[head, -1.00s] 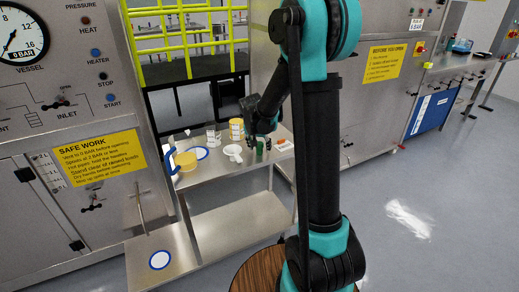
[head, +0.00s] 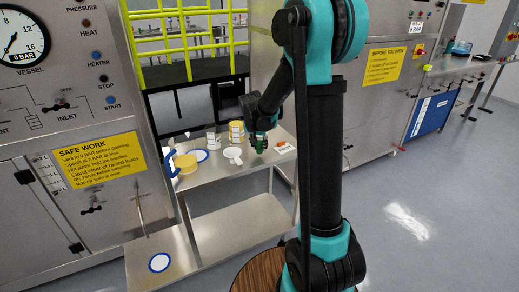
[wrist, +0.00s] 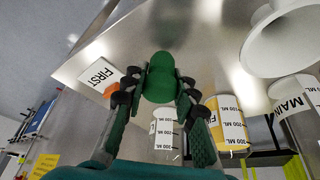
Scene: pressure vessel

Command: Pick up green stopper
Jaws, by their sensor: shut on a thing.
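The green stopper (wrist: 160,78) sits between the two fingers of my gripper (wrist: 157,92) in the wrist view. The fingers are shut on it from both sides, and its rounded head sticks out past the dark finger pads. In the head view my gripper (head: 260,146) is over the right part of the steel table (head: 238,175), with a small patch of the green stopper (head: 259,148) at its fingertips. The gap between the stopper and the tabletop is too small to judge.
A white card marked FIRST with an orange part (wrist: 98,78) lies close by. A white funnel-like piece (wrist: 290,35), a yellow-filled beaker (wrist: 230,122), a clear beaker (wrist: 163,128) and a container labelled MAIN (wrist: 297,95) stand nearby. Yellow railings (head: 185,40) are behind the table.

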